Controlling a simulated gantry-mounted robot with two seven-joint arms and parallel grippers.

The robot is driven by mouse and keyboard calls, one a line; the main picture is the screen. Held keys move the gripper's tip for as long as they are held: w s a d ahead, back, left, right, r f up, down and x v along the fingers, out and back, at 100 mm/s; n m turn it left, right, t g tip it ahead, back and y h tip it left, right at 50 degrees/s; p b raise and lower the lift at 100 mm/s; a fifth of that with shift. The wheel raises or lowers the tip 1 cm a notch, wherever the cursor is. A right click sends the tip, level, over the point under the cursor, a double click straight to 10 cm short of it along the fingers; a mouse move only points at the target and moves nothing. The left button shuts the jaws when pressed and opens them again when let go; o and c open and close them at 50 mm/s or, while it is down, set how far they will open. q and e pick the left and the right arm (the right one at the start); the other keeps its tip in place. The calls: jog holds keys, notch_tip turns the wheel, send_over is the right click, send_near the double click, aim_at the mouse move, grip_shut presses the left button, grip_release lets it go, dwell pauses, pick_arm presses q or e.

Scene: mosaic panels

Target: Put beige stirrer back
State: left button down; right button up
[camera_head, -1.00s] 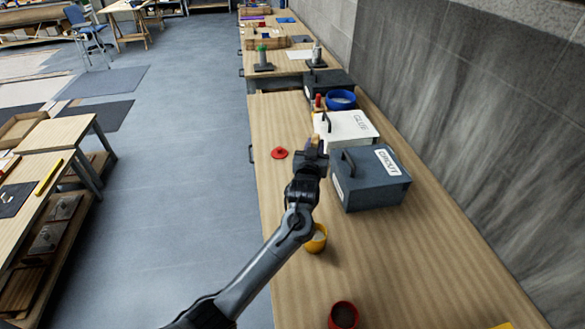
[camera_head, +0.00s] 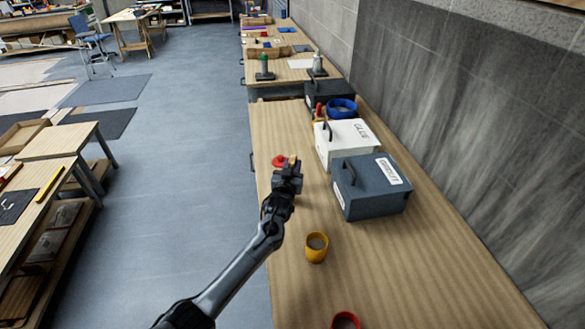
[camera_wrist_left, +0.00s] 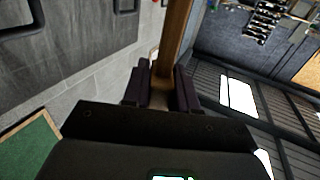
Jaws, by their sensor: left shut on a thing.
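My left gripper (camera_head: 291,163) is over the long bench, left of the grey box and close to the red lid-like piece (camera_head: 279,161). In the left wrist view the gripper (camera_wrist_left: 161,88) is shut on a beige wooden stick, the stirrer (camera_wrist_left: 176,38), which stands out from between the fingers. In the head view only a small tan tip of the stirrer (camera_head: 293,159) shows at the fingers. My right gripper is not in view.
A grey GROUT box (camera_head: 372,190) and a white GLUE box (camera_head: 340,145) stand along the wall, with a blue bowl (camera_head: 342,108) behind. A yellow cup (camera_head: 316,247) and a red cup (camera_head: 345,321) stand nearer. The bench's left front is clear.

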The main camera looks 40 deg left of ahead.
pick_arm(q)
jog(key=shift+f, duration=0.35)
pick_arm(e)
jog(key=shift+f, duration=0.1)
pick_arm(q)
jog(key=c, duration=0.9)
grip_release()
